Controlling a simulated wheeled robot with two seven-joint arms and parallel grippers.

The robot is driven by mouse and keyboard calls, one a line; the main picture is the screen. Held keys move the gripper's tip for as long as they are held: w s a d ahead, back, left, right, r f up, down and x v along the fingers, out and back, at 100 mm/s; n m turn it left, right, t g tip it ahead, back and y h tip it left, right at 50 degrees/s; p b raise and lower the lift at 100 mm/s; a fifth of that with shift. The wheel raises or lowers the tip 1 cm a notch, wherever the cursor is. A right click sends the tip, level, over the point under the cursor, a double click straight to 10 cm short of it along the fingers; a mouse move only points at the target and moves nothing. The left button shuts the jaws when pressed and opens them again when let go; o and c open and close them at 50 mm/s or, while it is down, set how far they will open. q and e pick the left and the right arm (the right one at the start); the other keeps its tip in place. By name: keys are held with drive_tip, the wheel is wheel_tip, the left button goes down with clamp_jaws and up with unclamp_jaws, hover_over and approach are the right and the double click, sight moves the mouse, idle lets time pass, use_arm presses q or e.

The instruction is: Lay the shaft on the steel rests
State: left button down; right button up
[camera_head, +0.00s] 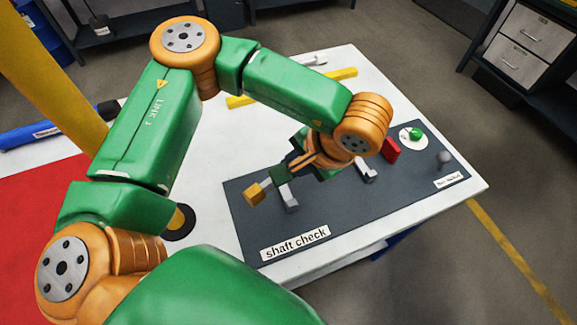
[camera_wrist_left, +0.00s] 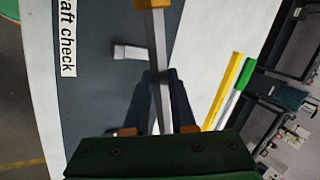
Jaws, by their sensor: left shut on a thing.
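The shaft (camera_wrist_left: 157,45) is a grey bar with a brass-coloured block at one end; that end (camera_head: 254,194) also shows in the head view. My left gripper (camera_wrist_left: 158,130) is shut on the shaft, over the dark mat (camera_head: 340,215) marked "shaft check". It also shows in the head view (camera_head: 293,166). One pale steel rest (camera_head: 290,199) is beside the shaft, near its brass end, and shows in the wrist view (camera_wrist_left: 128,52). Another rest (camera_head: 366,171) is farther right. A red block (camera_head: 390,150) shows past my wrist; I cannot tell whether it belongs to the shaft. Contact with the rests is unclear.
A green knob (camera_head: 415,133) on a white disc and a grey ball (camera_head: 444,157) are at the mat's right. A yellow bar (camera_head: 340,74) lies behind. A black disc (camera_head: 179,222) and red mat (camera_head: 35,230) are left. The mat's front is clear.

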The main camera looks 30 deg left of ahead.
use_arm(q)
drive_tip(key=shift+w+f+m+t, duration=0.2)
drive_tip(key=shift+w+m+t, duration=0.1)
drive_tip(key=shift+w+m, duration=0.35)
drive_tip(key=m, duration=0.1)
drive_tip(key=w+d+m+t, duration=0.1)
drive_tip(key=shift+w+m+h, duration=0.1)
drive_tip(key=shift+m+h, duration=0.25)
drive_tip(key=shift+h, duration=0.05)
drive_tip(key=shift+w+f, duration=0.1)
drive_tip(key=shift+w, duration=0.05)
drive_tip(key=shift+w+a+f+b, duration=0.1)
drive_tip(key=shift+f+b, duration=0.55)
drive_tip(key=shift+b, duration=0.05)
wheel_tip(320, 180, down, 6)
drive_tip(key=b, duration=0.4)
drive_tip(key=shift+f, duration=0.1)
use_arm(e)
drive_tip(key=f, duration=0.5)
drive_tip(key=shift+s+d+f, duration=0.2)
drive_tip(key=shift+f, duration=0.2)
use_arm(q)
drive_tip(key=shift+f+b, duration=0.65)
drive_tip(key=shift+b, duration=0.3)
use_arm(e)
drive_tip(key=shift+d+f, duration=0.15)
drive_tip(key=shift+f, duration=0.65)
use_arm(q)
drive_tip(key=c, duration=0.7)
unclamp_jaws()
